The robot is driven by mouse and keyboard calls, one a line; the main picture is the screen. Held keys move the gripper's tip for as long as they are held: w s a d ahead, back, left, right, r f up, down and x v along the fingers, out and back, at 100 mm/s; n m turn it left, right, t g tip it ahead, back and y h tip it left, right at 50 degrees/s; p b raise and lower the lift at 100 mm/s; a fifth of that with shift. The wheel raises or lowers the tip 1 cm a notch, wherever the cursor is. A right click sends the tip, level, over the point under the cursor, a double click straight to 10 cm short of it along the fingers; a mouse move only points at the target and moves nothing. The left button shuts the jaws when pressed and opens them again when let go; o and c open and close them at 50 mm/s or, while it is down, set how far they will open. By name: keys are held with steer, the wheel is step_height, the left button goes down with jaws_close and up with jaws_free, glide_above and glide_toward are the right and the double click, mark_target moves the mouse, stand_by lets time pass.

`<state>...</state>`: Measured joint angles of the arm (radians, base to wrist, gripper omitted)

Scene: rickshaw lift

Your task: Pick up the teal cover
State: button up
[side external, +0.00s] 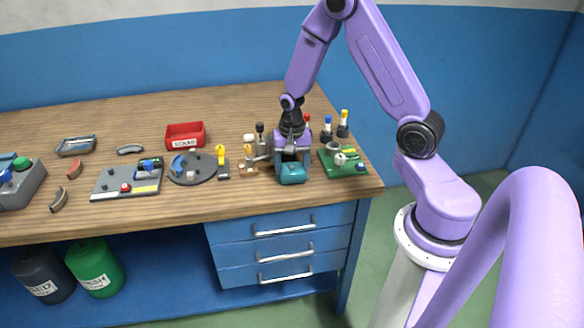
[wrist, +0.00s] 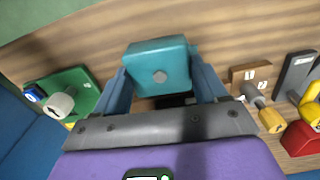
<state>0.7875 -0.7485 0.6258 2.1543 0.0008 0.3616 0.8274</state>
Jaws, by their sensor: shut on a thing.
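The teal cover (side external: 292,173) is a small block-like piece at the front of the wooden bench, right of centre. My gripper (side external: 292,163) points down and is shut on the cover. In the wrist view the blue fingers of my gripper (wrist: 163,80) press its two sides. I cannot tell whether the cover touches the bench.
A green board (side external: 343,163) with a grey knob stands close on the right. A wooden block with numbers (side external: 247,165) and a yellow-handled tool (side external: 221,158) are on the left. A red bin (side external: 185,135) stands farther back. The bench's front edge (side external: 240,208) is near.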

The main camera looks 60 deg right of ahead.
step_height(320, 180, up, 2)
steer(key=shift+r, duration=0.2)
steer(key=s+a+r, duration=0.3)
steer(key=s+r, duration=0.6)
steer(key=s, duration=0.4)
steer(key=shift+a+r, duration=0.25)
steer(key=shift+r, duration=0.1)
steer(key=r, duration=0.2)
glide_above(295, 170)
steer(key=shift+n, duration=0.5)
steer(key=w+d, duration=0.2)
steer(key=w, duration=0.1)
steer(key=w+d, duration=0.3)
steer(key=w+d+f, duration=0.1)
steer(key=w+d, duration=0.2)
steer(key=w, duration=0.1)
steer(key=shift+w, duration=0.1)
steer(key=shift+f, duration=3.1)
steer(key=shift+f, duration=0.45)
